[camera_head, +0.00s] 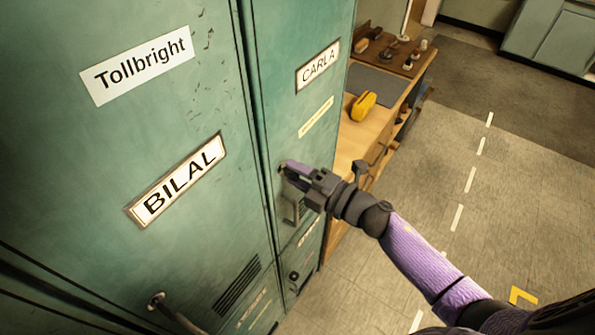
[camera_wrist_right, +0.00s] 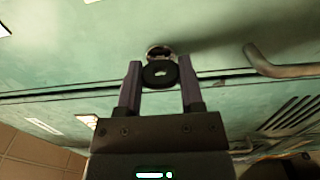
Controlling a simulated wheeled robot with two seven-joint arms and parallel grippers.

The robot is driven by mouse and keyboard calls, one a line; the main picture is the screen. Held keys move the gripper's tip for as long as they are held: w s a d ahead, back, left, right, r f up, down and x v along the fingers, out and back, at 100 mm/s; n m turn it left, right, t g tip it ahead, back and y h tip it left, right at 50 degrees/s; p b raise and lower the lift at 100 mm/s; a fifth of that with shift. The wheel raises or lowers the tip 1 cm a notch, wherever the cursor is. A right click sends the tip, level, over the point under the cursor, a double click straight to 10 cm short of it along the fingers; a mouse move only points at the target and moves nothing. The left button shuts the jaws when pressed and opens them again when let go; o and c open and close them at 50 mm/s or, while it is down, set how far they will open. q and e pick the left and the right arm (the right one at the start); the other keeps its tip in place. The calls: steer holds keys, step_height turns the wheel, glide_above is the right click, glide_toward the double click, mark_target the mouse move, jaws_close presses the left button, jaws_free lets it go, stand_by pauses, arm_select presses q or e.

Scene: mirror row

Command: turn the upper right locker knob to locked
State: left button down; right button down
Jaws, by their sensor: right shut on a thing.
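The upper right locker door (camera_head: 285,85) is green and carries a CARLA name plate (camera_head: 318,66). My right gripper (camera_head: 287,172) reaches in from the right to the left edge of this door, below the plate. In the right wrist view its two purple fingers stand on either side of a dark round knob (camera_wrist_right: 160,74) with a metal base, and are shut on it. In the head view the fingers hide most of the knob. Which way the knob points cannot be told. My left gripper is in neither view.
A bent door handle (camera_wrist_right: 275,65) sits close to the right of the knob in the wrist view. The neighbouring BILAL door (camera_head: 178,180) has its own handle (camera_head: 172,312). A wooden bench (camera_head: 352,140) with a yellow object (camera_head: 364,105) stands beyond the lockers.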

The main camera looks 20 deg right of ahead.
stand_by(0.4)
steer(key=shift+c, duration=1.1)
jaws_free()
steer(key=b+v, duration=0.1)
steer(key=v, duration=0.9)
steer(key=shift+b, duration=0.4)
